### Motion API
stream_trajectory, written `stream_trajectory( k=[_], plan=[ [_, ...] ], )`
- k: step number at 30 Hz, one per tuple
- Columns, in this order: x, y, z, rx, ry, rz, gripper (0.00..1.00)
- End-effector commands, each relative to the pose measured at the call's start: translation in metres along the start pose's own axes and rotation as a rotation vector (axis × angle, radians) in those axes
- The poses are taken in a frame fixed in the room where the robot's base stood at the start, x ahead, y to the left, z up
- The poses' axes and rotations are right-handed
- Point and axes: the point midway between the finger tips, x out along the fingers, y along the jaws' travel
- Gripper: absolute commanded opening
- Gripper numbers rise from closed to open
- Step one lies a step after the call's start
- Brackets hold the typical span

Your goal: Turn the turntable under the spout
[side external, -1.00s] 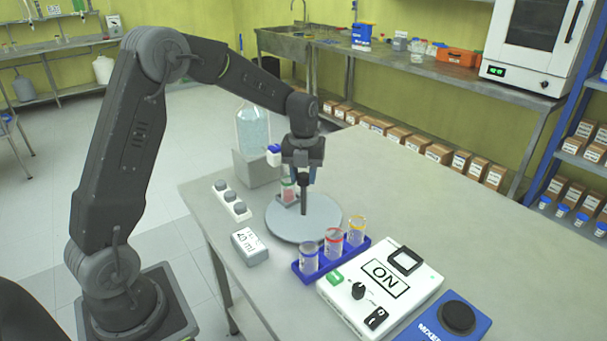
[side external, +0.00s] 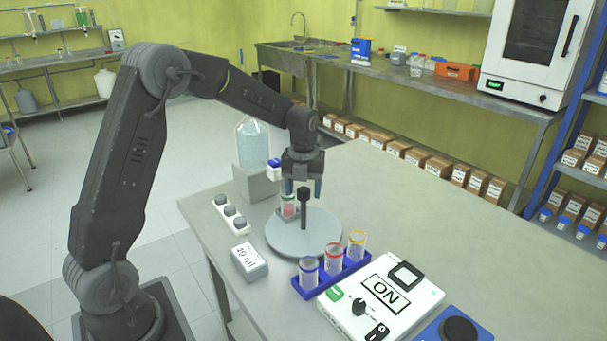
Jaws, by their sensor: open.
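The turntable (side external: 329,235) is a round grey disc on the bench. A dark upright post (side external: 304,213) with a knobbed top stands on it. My gripper (side external: 303,191) points down over the disc, with its open fingers on either side of the post's top; I cannot tell whether they touch it. A clear vial with reddish contents (side external: 288,209) stands on the disc, left of the post and partly behind the left finger. The white and blue spout (side external: 274,163) juts from beside the large bottle (side external: 252,141), behind and left of my gripper.
A grey box (side external: 256,185) stands under the bottle. A three-button strip (side external: 230,213) and a "40 ml" display (side external: 249,261) lie left of the disc. A blue rack (side external: 331,275) with three tubes and a white "ON" device (side external: 382,296) stand in front. The bench's right side is clear.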

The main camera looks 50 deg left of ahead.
Motion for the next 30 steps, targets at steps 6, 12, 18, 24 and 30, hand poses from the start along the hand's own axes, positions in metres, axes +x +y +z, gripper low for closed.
stream_trajectory(
  k=[6, 12, 18, 24, 30],
  plan=[
    [-0.035, -0.001, 0.001, 0.0, -0.007, -0.004, 0.61],
    [-0.081, 0.0, 0.001, 0.0, -0.007, -0.004, 0.61],
    [-0.117, 0.0, 0.0, 0.001, -0.004, -0.002, 0.61],
    [-0.134, 0.0, 0.0, 0.001, -0.003, -0.002, 0.61],
    [-0.136, 0.0, 0.0, 0.001, -0.002, -0.001, 0.61]
  ],
)
